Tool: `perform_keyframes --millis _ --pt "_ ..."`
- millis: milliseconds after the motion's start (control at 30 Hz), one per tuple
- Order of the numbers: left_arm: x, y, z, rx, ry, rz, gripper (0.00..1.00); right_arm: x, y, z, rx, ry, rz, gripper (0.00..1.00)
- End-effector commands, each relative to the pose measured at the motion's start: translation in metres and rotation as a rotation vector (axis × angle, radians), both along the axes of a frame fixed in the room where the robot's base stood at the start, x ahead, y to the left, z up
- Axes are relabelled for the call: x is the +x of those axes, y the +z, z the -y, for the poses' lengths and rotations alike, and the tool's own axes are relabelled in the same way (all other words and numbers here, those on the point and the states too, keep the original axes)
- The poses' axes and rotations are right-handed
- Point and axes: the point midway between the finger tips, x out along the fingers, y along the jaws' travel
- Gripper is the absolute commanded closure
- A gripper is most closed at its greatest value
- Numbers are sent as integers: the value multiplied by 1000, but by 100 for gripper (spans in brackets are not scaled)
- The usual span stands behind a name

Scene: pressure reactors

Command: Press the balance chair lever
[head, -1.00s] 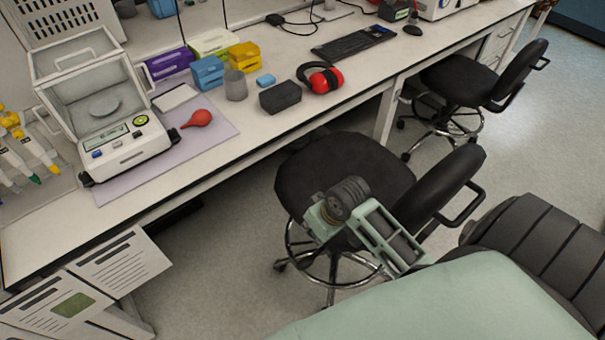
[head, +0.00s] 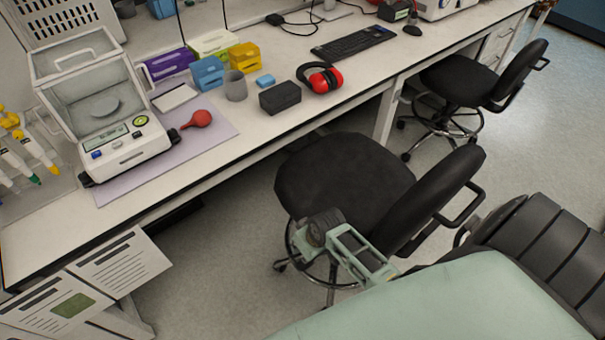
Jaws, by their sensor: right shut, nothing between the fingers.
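The nearer black swivel chair (head: 335,175), closest to the balance, stands in front of the bench with its backrest (head: 440,195) to the right. I cannot make out its lever; the underside of the seat is hidden by the seat and my arm. My right gripper (head: 307,238) is at the front edge of the seat, seen from above and partly hidden by my wrist. It is shut and empty. Whether it touches the chair I cannot tell. My left gripper is not in view.
The bench (head: 245,140) carries a glass-walled balance (head: 120,135), a red bulb (head: 198,118), a black box (head: 280,97) and red earmuffs (head: 322,78). A second chair (head: 470,80) stands behind. Paper sheets (head: 90,285) hang at lower left. Floor is free left of the nearer chair.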

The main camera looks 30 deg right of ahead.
Motion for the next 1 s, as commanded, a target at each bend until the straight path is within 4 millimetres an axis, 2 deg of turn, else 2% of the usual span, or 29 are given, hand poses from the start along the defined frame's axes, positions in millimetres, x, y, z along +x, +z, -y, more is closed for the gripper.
perform_keyframes --millis 367,733,1000 --pt "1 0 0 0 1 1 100 0 -3 -1 0 0 -1 100" --pt "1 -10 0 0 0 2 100 0 -51 -8 -100 0 6 100" --pt "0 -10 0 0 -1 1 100 -2 -55 -8 -99 0 5 100"
